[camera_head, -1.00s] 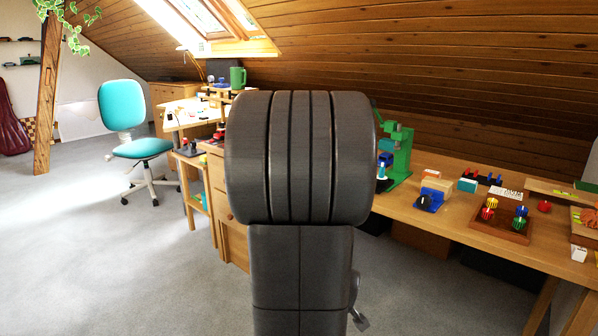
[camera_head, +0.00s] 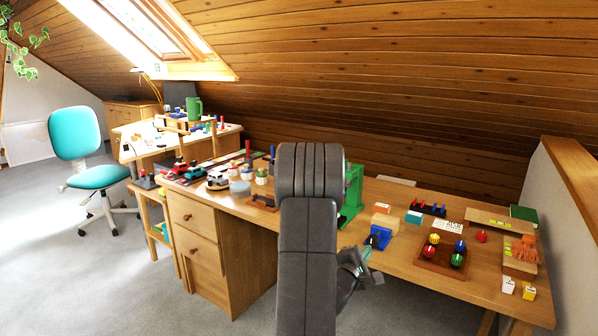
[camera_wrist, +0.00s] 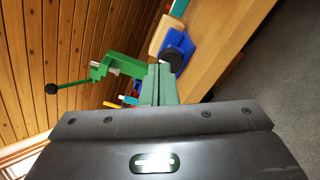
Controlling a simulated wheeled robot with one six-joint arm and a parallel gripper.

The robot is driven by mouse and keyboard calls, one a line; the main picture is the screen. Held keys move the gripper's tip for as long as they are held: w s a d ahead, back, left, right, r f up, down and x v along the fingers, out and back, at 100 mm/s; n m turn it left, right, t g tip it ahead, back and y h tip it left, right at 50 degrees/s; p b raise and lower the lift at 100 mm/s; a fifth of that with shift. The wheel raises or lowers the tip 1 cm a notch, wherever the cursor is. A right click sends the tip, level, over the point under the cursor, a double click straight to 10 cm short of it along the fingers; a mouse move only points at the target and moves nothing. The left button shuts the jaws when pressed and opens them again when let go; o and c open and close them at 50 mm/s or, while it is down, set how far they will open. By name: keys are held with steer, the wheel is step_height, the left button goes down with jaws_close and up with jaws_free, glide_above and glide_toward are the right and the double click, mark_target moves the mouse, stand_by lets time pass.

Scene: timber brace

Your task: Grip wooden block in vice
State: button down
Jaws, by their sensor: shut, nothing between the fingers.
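A small blue vice (camera_head: 378,238) with a black knob stands near the front edge of the long workbench. A light wooden block (camera_head: 386,221) sits right behind it; I cannot tell whether it is between the vice's jaws. In the wrist view the blue vice (camera_wrist: 182,46) and the wooden block (camera_wrist: 158,35) show side by side at the top. My gripper (camera_head: 366,257) is in front of the bench edge, partly hidden by my arm. In the wrist view its grey-green fingers (camera_wrist: 159,82) are together and empty, pointing toward the vice and apart from it.
A green press (camera_head: 353,192) with a lever stands left of the vice. A wooden tray with coloured knobs (camera_head: 441,262) lies to the right. Toy vehicles (camera_head: 217,180) and small pots crowd the bench's left part. A drawer unit (camera_head: 205,235) stands below. The floor in front is clear.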

mark_target(378, 259)
steer(key=shift+p+x, duration=0.35)
steer(key=shift+x, duration=3.2)
steer(key=shift+f, duration=0.1)
steer(key=shift+s+d+f+b, duration=0.1)
steer(key=shift+s+f+b, duration=0.05)
steer(key=shift+f+b, duration=0.15)
steer(key=shift+s+d+f+b, duration=0.2)
steer(key=shift+d+f+b, duration=0.1)
steer(key=shift+f+b, duration=0.3)
steer(key=shift+f, duration=0.2)
steer(key=shift+s+d, duration=0.15)
steer(key=shift+d, duration=0.15)
steer(key=shift+b+v, duration=0.55)
steer(key=shift+v, duration=2.45)
steer(key=shift+d, duration=0.1)
